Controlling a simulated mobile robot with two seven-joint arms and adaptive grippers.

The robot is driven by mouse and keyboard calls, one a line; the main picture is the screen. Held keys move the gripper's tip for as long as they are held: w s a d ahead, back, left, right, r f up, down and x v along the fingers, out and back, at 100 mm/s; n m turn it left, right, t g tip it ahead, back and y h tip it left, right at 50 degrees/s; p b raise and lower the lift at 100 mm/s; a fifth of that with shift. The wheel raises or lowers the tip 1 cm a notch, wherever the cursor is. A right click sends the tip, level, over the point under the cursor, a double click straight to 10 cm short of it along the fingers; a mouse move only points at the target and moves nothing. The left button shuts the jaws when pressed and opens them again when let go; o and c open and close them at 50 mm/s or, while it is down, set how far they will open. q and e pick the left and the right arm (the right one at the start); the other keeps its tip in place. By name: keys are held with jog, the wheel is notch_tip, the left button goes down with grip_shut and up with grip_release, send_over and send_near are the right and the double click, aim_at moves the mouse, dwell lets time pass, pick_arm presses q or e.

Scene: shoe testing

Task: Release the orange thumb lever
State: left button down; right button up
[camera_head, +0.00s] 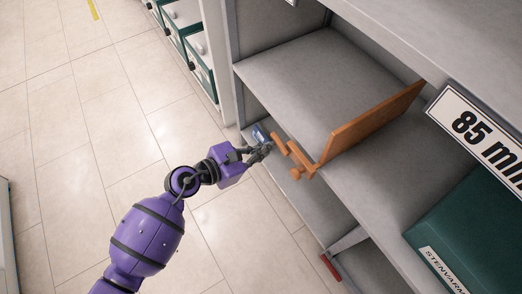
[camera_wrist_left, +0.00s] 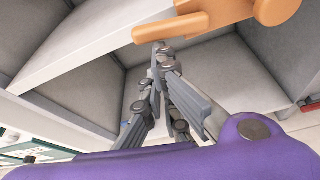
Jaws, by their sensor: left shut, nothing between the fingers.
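The orange thumb lever (camera_head: 280,143) sticks out at the front edge of the shelf, part of an orange clamp-like divider (camera_head: 352,122) that stands on the shelf. In the left wrist view the lever (camera_wrist_left: 172,28) runs across the top of the picture, with a rounded orange part to its right. My left gripper (camera_head: 268,148) is shut and empty, just left of the lever in the head view. In the wrist view its fingertips (camera_wrist_left: 161,50) are just below the lever; I cannot tell whether they touch it. My right gripper is not in view.
A grey shelf board (camera_head: 300,75) lies behind the divider, with lower shelves beneath. A blue item (camera_head: 258,134) is close by the gripper. A dark green box (camera_head: 480,225) and an "85 min" sign (camera_head: 482,128) are at right.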

pick_arm(q)
jog(key=shift+w+a+r+m+t, duration=0.1)
jog(key=shift+r+m+t, duration=0.2)
jog(key=shift+r+m, duration=0.15)
dwell(0.5)
notch_tip(320, 180, up, 6)
jog(key=m+t+y+p, duration=0.1)
jog(key=m+t+p, duration=0.2)
jog(key=m, duration=0.6)
jog(key=shift+s+d+t, duration=0.2)
jog(key=shift+s+t, duration=0.15)
jog(key=shift+t, duration=0.35)
jog(key=shift+r+m, duration=0.1)
jog(key=shift+m, duration=0.15)
jog(key=s+a, duration=0.5)
jog(key=a, duration=0.3)
jog(key=shift+b, duration=0.4)
